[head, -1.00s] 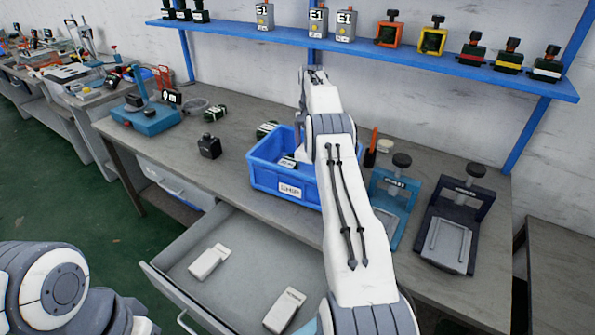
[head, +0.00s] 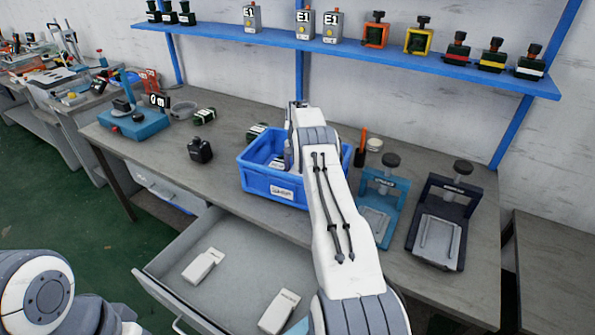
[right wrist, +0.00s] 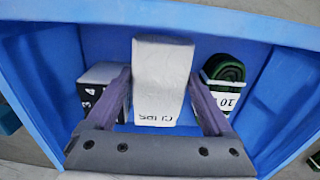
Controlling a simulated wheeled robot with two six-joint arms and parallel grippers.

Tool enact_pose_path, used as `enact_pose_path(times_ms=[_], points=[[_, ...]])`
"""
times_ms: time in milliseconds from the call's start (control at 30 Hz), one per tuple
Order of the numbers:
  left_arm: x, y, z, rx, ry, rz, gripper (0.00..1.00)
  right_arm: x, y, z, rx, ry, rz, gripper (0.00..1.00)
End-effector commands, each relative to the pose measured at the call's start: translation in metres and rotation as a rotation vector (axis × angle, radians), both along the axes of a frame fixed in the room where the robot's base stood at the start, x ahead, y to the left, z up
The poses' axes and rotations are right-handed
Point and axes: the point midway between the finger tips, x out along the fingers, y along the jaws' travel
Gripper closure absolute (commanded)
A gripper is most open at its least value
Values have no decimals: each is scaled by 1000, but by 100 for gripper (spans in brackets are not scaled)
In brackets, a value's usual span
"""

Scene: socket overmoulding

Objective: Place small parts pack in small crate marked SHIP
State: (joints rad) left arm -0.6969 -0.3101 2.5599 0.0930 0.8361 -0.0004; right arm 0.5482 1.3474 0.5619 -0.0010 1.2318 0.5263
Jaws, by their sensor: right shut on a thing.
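The blue crate (head: 262,180) with a white label reading SHIP (head: 282,191) stands on the bench. My right arm reaches over it, and its wrist hides part of the inside. In the right wrist view, my right gripper (right wrist: 160,78) is shut on a white small parts pack (right wrist: 161,60) marked CLIPS. The pack is between the fingers, within the outline of the crate walls (right wrist: 285,22). Whether it touches the floor of the crate is unclear. My left arm shows at the lower left of the head view, but its gripper is out of sight.
Inside the crate, a black-and-white item (right wrist: 100,100) lies left of the pack and a dark green roll (right wrist: 224,75) right of it. Blue (head: 378,200) and dark (head: 440,220) press-like fixtures stand right of the crate. An open drawer (head: 235,262) holds two white packs.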

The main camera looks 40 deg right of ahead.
Motion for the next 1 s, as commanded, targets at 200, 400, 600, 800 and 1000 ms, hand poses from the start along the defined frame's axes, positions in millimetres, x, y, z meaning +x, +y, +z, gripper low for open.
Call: enact_pose_path(times_ms=[200, 400, 600, 800, 1000], points=[[0, 0, -7, 0, 0, 0, 28, 0, 0, -8, 0, 0, 0, 79], [0, 0, -11, 0, 0, 0, 28, 1, 0, -13, 0, 0, 1, 79], [0, 0, -10, 0, 0, 0, 28, 0, 0, -12, 0, 0, 0, 0], [0, 0, -9, 0, 0, 0, 28, 0, 0, -10, 0, 0, 0, 0], [0, 0, -1, -1, -1, 0, 28, 1, 0, 10, -3, -4, 0, 0]])
